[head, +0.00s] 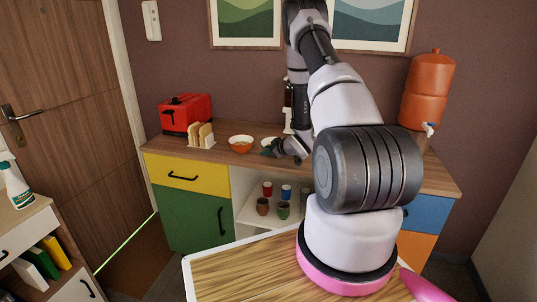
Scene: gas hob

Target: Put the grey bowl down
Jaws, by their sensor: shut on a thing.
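My arm reaches over the sideboard's wooden top. My gripper (279,149) is small in the head view, at the middle of the top, and is shut on the grey bowl (267,146). Only a small dark grey-green part of the bowl shows, at the gripper's left side; the rest is hidden by the gripper. The bowl is at or just above the wooden top (222,154); I cannot tell whether it touches.
Further left are a toast rack (201,136) and a red toaster (186,115). An orange dispenser (427,90) stands at the right. Several cups sit on the open shelf (249,213) below.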

